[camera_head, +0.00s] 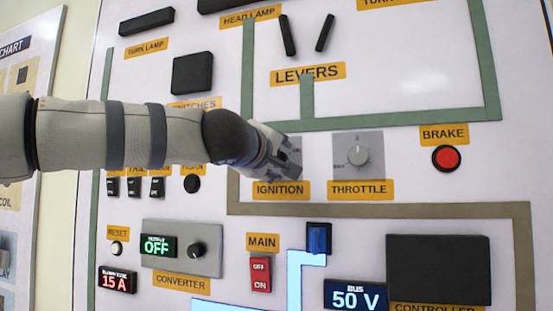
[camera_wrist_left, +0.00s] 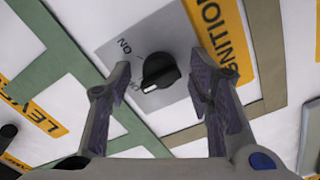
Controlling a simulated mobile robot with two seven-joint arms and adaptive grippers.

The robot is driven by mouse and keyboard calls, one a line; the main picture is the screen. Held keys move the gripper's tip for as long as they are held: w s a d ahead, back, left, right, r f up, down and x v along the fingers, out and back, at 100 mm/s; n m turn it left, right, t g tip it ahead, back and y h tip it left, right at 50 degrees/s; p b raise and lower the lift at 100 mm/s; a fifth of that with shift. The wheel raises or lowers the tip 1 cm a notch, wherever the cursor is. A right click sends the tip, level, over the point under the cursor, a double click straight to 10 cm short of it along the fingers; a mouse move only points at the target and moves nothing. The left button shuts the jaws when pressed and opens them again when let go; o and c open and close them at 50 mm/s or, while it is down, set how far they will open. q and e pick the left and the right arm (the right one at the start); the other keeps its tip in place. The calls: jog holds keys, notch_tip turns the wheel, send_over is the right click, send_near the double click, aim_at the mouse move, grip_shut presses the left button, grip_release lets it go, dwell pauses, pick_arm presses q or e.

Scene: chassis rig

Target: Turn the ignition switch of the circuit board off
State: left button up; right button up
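The ignition switch is a round black knob (camera_wrist_left: 158,71) on a grey plate (camera_wrist_left: 185,112) in the left wrist view. A white mark on the knob faces the lower left, toward a partly covered label that seems to read OFF; the ON label is at its upper left. My left gripper (camera_wrist_left: 160,82) is open, with one finger on each side of the knob. I cannot tell whether the fingers touch it. In the head view my left gripper (camera_head: 280,160) covers most of the ignition plate (camera_head: 294,141), above the IGNITION label (camera_head: 281,190). My right gripper is not in view.
The throttle knob (camera_head: 358,156) is just right of the ignition, with the red brake button (camera_head: 446,158) further right. Levers (camera_head: 288,36) stand above. Below are the red main switch (camera_head: 260,275), the converter panel (camera_head: 205,262) and the controller box (camera_head: 438,268).

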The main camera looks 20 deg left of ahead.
pick_arm(q)
jog(key=shift+s, duration=0.1)
jog(key=s, duration=1.2)
jog(key=shift+a, duration=0.2)
jog(key=shift+w, duration=0.1)
